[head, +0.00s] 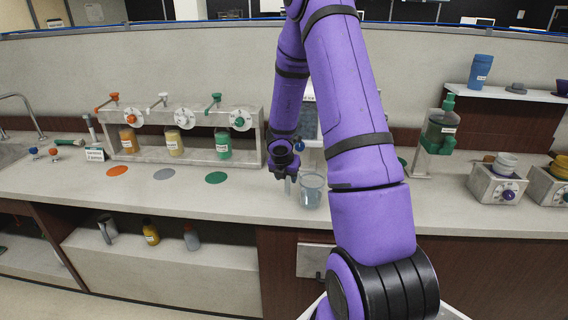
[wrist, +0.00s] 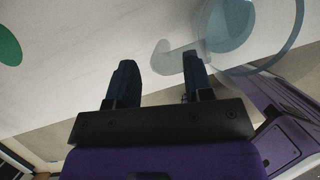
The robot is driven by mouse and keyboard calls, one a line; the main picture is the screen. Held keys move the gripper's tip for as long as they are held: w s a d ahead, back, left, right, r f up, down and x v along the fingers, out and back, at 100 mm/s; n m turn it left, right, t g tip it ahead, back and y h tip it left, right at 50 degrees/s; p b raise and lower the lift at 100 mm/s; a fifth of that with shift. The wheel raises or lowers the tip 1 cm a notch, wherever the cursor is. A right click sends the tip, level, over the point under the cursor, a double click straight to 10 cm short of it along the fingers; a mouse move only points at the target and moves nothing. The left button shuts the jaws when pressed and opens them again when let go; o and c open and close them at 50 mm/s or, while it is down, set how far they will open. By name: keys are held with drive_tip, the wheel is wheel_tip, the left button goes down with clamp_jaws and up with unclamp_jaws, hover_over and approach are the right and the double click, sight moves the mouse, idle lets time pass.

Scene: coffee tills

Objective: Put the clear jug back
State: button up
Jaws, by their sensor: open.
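The clear jug (head: 312,192) stands upright on the counter near its front edge, just right of my gripper (head: 288,180) in the head view. In the wrist view the jug (wrist: 246,40) is at the top right, with bluish contents or a bluish base. Its pale handle (wrist: 172,52) points toward my fingers. My gripper (wrist: 160,75) is open, its two dark fingers apart. The handle shows near the fingertips, overlapping the right finger in the picture. I cannot tell whether they touch.
A dispenser rack (head: 184,135) with several bottles stands left on the counter. Orange (head: 117,170), grey (head: 164,174) and green (head: 216,177) discs lie before it.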

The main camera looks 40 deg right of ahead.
drive_tip(key=w+a+r+n+t, duration=0.1)
drive_tip(key=a+r+n+t, duration=0.1)
drive_tip(key=a+r+n, duration=0.35)
drive_tip(key=a+r+n+t, duration=0.2)
drive_tip(key=r, duration=0.7)
drive_tip(key=w+a+r+n+t, duration=0.1)
drive_tip(key=a+r+n+t, duration=0.1)
drive_tip(key=a+r+n, duration=0.35)
drive_tip(key=s+a+r+n+t+y, duration=0.2)
drive_tip(key=s+a+r+n+y, duration=0.15)
drive_tip(key=a+r+n, duration=0.55)
drive_tip(key=s+a+r+n+g+y, duration=0.1)
drive_tip(key=s+a+r+n+y, duration=0.1)
drive_tip(key=s+a+n, duration=0.4)
drive_tip(key=s+a+r+n+g+y, duration=0.1)
drive_tip(key=s+a+r+n, duration=0.15)
drive_tip(key=s+n, duration=0.45)
drive_tip(key=s+d+n+g+h, duration=0.2)
drive_tip(key=s+d+n+g, duration=0.1)
drive_tip(key=s+n, duration=0.9)
drive_tip(key=shift+s+f+n, duration=0.15)
drive_tip(key=shift+f+n, duration=0.05)
drive_tip(key=shift+n, duration=0.5)
drive_tip(key=shift+h, duration=0.25)
